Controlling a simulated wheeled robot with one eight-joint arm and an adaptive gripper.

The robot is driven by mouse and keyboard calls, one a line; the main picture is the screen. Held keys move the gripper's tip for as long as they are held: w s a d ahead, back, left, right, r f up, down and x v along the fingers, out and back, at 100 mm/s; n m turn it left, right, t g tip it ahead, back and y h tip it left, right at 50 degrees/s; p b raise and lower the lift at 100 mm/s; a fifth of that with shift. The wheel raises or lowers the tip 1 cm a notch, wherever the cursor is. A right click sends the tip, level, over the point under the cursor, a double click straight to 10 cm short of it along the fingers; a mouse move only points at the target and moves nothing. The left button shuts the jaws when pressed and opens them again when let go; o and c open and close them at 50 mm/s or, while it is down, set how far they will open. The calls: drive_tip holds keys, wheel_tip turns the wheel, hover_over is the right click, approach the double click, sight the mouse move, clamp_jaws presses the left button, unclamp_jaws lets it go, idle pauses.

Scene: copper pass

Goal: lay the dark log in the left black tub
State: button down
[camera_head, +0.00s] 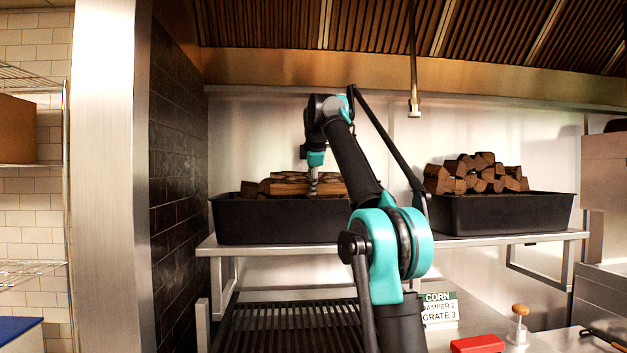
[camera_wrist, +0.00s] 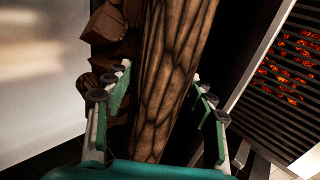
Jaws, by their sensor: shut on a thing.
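The left black tub (camera_head: 280,222) stands on the steel shelf. My gripper (camera_head: 313,186) is above the tub's opening, pointing down, and shut on a brown log with dark cracked bark (camera_head: 288,183). In the head view the log lies lengthwise along the tub, level with or just above its rim. Whether it rests on anything is hidden. In the wrist view the log (camera_wrist: 168,75) runs between the two fingers, with other wood pieces (camera_wrist: 107,28) beside and below it at the left.
A right black tub (camera_head: 510,214) holds a heap of split logs (camera_head: 475,174). A grate (camera_head: 280,325) lies below the shelf (camera_head: 490,240); glowing embers (camera_wrist: 290,65) show through bars in the wrist view. A vertical rod (camera_head: 413,60) hangs between the tubs. A sign (camera_head: 438,307) stands below.

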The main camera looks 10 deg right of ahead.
drive_tip(key=shift+c, duration=2.4)
unclamp_jaws()
drive_tip(key=v, duration=0.8)
drive_tip(key=shift+f, duration=0.1)
